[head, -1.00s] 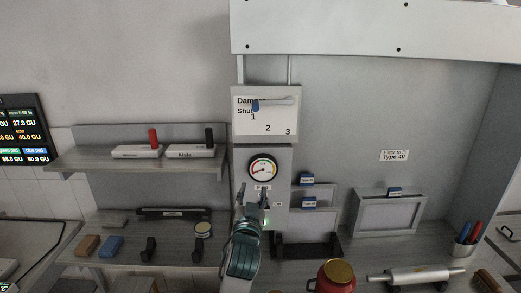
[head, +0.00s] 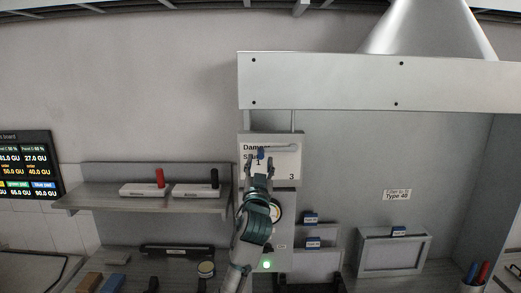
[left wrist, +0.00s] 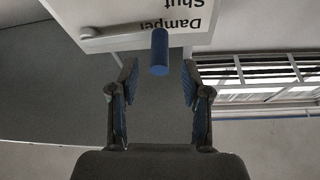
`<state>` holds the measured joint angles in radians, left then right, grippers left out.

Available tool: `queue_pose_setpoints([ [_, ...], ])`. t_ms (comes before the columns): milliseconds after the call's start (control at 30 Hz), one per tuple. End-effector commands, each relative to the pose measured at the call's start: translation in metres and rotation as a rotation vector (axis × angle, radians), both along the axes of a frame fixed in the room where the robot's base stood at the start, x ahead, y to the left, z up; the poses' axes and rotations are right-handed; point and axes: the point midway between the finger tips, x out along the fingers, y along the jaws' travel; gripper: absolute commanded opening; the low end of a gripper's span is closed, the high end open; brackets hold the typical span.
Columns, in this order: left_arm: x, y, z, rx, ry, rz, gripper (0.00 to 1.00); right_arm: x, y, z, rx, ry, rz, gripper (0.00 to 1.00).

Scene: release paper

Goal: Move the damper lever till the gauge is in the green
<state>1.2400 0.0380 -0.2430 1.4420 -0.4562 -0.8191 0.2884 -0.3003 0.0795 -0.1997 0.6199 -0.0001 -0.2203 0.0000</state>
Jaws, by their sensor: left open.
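The damper lever is a grey bar (head: 283,147) with a blue knob (head: 261,153) at its left end, on the white damper panel (head: 284,164). The bar lies nearly level and the knob is near the mark 1. My left gripper (head: 258,165) is open just below the knob. In the left wrist view the blue knob (left wrist: 160,52) stands between the two fingertips (left wrist: 159,68), with a gap on each side. The round gauge (head: 278,213) is mostly hidden behind my left arm; its needle cannot be read. My right gripper is not in view.
A shelf (head: 120,198) with a red-handled and a black-handled item is left of the panel. A metal hood (head: 380,82) hangs above. A green light (head: 266,264) glows below the gauge. Blue-tagged holders (head: 315,258) stand at right.

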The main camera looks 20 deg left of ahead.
Motion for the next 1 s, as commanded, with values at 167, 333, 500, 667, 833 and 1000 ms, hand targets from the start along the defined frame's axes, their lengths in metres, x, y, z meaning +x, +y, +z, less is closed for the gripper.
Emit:
queue_pose_setpoints([
  [167, 0.023, 0.005, 0.012, 0.000, 0.002, 0.002, 0.47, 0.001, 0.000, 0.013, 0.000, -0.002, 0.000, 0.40],
  [333, 0.031, 0.007, 0.013, 0.000, 0.001, 0.000, 0.47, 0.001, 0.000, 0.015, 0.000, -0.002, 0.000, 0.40],
  [500, 0.032, 0.007, 0.013, 0.000, 0.000, 0.000, 0.47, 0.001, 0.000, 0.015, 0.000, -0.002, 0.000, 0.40],
  [667, 0.032, 0.007, 0.012, 0.000, 0.000, 0.000, 0.30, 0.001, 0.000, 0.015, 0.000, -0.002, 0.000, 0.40],
  [833, 0.032, 0.007, 0.012, 0.000, 0.000, -0.001, 0.00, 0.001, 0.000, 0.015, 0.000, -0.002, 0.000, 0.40],
  [1000, 0.032, 0.007, 0.012, 0.000, 0.000, -0.001, 0.00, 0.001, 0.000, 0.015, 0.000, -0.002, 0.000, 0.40],
])
